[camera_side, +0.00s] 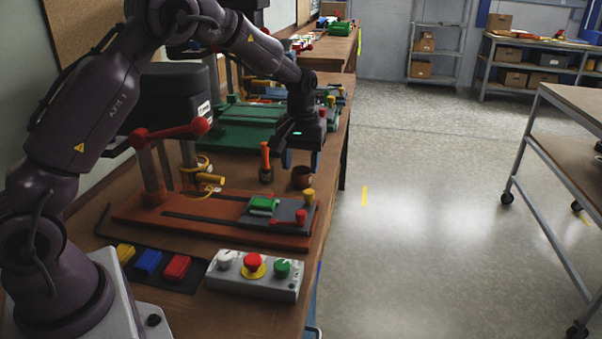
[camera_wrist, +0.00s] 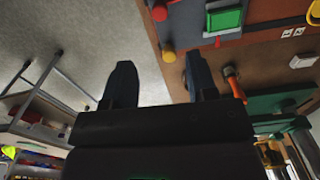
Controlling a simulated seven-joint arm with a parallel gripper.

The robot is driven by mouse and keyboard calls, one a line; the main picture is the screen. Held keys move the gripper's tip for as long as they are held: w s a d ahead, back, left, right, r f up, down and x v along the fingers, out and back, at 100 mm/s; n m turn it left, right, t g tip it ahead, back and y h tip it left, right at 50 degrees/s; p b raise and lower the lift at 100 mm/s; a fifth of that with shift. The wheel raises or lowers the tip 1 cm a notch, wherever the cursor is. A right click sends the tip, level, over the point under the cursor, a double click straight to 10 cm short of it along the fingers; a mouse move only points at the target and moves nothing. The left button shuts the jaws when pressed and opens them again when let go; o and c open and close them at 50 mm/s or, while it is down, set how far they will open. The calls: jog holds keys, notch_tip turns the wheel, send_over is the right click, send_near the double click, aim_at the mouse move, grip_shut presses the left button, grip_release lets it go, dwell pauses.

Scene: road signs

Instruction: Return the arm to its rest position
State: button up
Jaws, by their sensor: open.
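My gripper (camera_side: 302,158) hangs at the end of my purple arm, above the right edge of the wooden bench (camera_side: 231,173) in the side view. In the wrist view its two dark fingers (camera_wrist: 160,84) are spread apart with nothing between them. Pale floor (camera_wrist: 95,35) and the bench edge show past the fingers.
A red-brown fixture plate (camera_side: 165,213) carries a green block (camera_side: 263,203). A button box (camera_side: 254,276) and blocks on a dark mat (camera_side: 205,268) lie in front. An orange-handled tool (camera_side: 265,160) stands nearby. Open floor (camera_side: 420,220) lies right of the bench.

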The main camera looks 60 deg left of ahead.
dwell(0.3)
jog(key=s+d+r+m+t, duration=0.2)
jog(key=s+r, duration=0.3)
jog(key=s, duration=0.4)
jog(key=s+d+r+m+t, duration=0.1)
jog(key=s+d+r+m, duration=0.2)
jog(key=s, duration=0.6)
jog(key=s+d+r+m+t, duration=0.2)
jog(key=s+d+r+m, duration=0.1)
jog(key=s+d+r, duration=0.3)
notch_tip(320, 180, up, 2)
jog(key=s, duration=0.2)
jog(key=shift+s+r+t, duration=0.15)
jog(key=shift+s+t, duration=0.15)
jog(key=shift+s, duration=0.1)
